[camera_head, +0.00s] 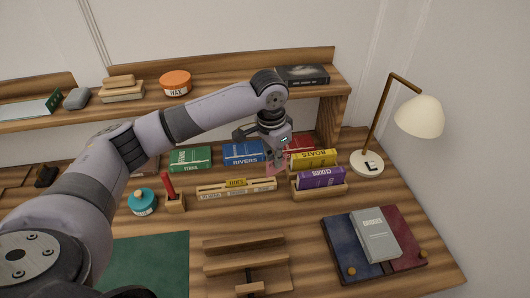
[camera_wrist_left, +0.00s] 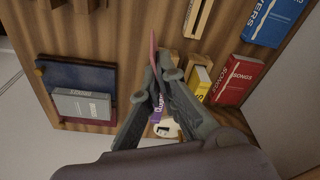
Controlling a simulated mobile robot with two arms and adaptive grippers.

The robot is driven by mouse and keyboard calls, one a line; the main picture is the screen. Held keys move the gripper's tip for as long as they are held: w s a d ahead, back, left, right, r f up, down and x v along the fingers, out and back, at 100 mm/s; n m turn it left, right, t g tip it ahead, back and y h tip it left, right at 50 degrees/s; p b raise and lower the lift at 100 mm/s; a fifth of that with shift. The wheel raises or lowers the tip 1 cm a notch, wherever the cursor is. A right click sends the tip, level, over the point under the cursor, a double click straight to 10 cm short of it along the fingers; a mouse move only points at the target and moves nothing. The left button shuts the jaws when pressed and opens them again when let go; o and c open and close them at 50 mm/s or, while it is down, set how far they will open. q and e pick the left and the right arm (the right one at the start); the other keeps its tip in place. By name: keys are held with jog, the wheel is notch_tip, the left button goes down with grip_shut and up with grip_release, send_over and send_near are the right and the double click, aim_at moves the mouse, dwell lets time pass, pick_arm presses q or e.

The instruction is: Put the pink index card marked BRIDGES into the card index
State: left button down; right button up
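My left gripper (camera_head: 277,150) is shut on a pink card (camera_head: 277,169), which hangs below the fingers over the table. In the left wrist view the gripper (camera_wrist_left: 155,88) pinches the pink card (camera_wrist_left: 153,52), seen almost edge-on. Its lettering cannot be read. The card index (camera_head: 215,194) is a long, low wooden tray of cards with a yellow tab, just left of the gripper. The card is above and to the right of it, apart from it. It also shows in the left wrist view (camera_wrist_left: 198,19). My right gripper is not in view.
A wooden holder (camera_head: 320,193) with the purple CLOUDS book (camera_head: 321,178) stands close right of the gripper, the yellow BOATS book (camera_head: 314,158) behind. A red pen block (camera_head: 175,204) stands left of the index. A lamp (camera_head: 418,116) stands right; a wooden rack (camera_head: 245,265) lies in front.

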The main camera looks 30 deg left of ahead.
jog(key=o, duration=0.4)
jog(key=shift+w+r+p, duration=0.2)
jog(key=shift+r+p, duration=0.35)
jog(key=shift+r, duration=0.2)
pick_arm(q)
jog(key=shift+w+a+f+m+b, duration=0.8)
jog(key=shift+a+f+b, duration=0.3)
jog(key=shift+f, duration=1.25)
jog(key=shift+w+a+f+m+b, duration=0.8)
jog(key=shift+a+f+b, duration=0.35)
jog(key=shift+f, duration=1.15)
jog(key=shift+w+a+f+m+b, duration=0.8)
jog(key=shift+a+f+b, duration=0.3)
jog(key=shift+f, duration=1.25)
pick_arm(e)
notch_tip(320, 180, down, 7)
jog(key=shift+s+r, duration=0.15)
pick_arm(q)
jog(key=c, duration=2.4)
grip_release()
jog(key=shift+f+h, duration=0.3)
jog(key=shift+f, duration=0.7)
jog(key=c, duration=1.7)
grip_release()
